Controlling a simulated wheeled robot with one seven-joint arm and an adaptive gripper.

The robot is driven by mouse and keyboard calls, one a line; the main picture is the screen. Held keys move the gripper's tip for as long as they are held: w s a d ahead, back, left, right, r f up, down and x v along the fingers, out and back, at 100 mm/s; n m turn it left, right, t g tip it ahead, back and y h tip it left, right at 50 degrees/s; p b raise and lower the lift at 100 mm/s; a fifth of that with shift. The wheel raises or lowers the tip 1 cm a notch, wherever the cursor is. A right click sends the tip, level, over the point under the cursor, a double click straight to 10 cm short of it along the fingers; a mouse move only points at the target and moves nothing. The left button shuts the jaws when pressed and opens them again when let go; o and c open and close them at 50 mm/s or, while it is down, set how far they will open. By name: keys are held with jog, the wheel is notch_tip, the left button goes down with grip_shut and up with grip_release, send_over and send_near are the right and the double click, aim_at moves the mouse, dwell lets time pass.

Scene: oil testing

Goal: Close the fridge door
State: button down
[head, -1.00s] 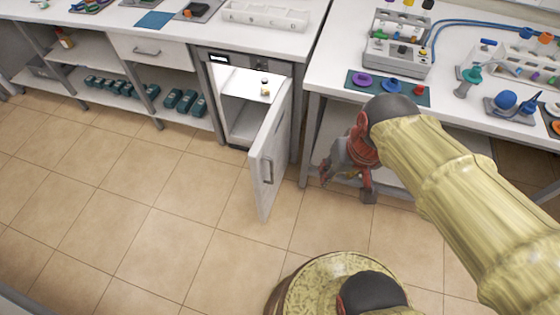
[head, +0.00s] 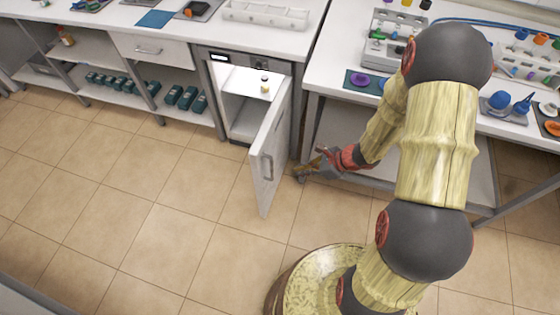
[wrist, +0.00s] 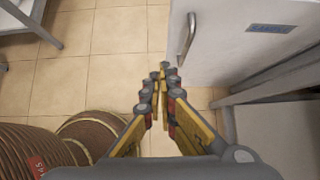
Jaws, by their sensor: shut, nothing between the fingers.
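The fridge (head: 235,57) is a small unit under the counter, its lit inside showing. Its white door (head: 269,158) stands wide open, swung out toward the room, with a grey handle (head: 267,167) on its face. In the wrist view the door (wrist: 245,50) fills the upper right, with the handle (wrist: 188,36) near its left edge and a blue label. My gripper (head: 299,174) is just right of the door in the head view. Its fingertips (wrist: 163,72) are together and empty, below the handle in the wrist view; I cannot tell whether they touch the door.
A small bottle (head: 265,85) stands inside the fridge. The right-hand bench (head: 318,80) with lab items and a lower shelf stands beside my arm. Drawers (head: 148,50) and shelves with dark green boxes are at left. The tiled floor (head: 150,200) before the door is clear.

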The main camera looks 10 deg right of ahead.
jog(key=w+d+m+t+h, duration=0.1)
jog(key=w+d+m, duration=0.1)
jog(key=w, duration=0.1)
jog(key=b, duration=0.4)
send_near(272, 163)
notch_tip(272, 163, down, 3)
jog(key=s, duration=0.1)
jog(key=w, duration=0.1)
jog(key=w+a, duration=0.1)
jog(key=a, duration=0.1)
jog(key=shift+w+f+m+b, duration=0.3)
jog(key=shift+w+b, duration=0.05)
jog(key=shift+w, duration=0.05)
jog(key=shift+a, duration=0.1)
